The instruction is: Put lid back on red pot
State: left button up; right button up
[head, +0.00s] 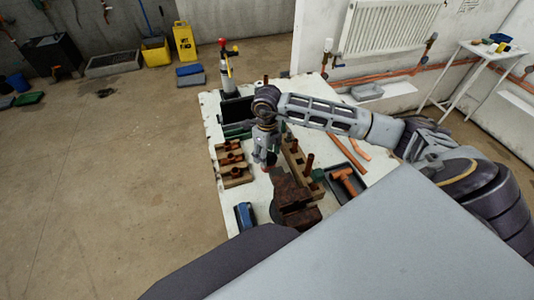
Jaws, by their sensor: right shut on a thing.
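My right gripper (267,159) hangs over the middle of the white worktable (232,205), pointing down. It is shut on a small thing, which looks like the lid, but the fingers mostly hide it. A small dark red patch shows just under the fingertips, behind the rusty brown vise. I cannot tell whether it is the lid or the red pot, or whether the two touch. No other red pot can be made out on the table. My left gripper is not in view.
The rusty vise (293,194) stands at the table's near edge. Wooden blocks with copper fittings (233,172) lie left, a blue item (244,215) lies front left, and a dark tray with copper parts (345,183) lies right. A gas torch (226,72) stands at the back.

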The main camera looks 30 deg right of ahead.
jog(key=o, duration=0.8)
jog(key=o, duration=0.4)
jog(key=shift+r, duration=0.1)
jog(key=shift+r+p, duration=1.75)
jog(key=shift+r, duration=1.65)
grip_shut()
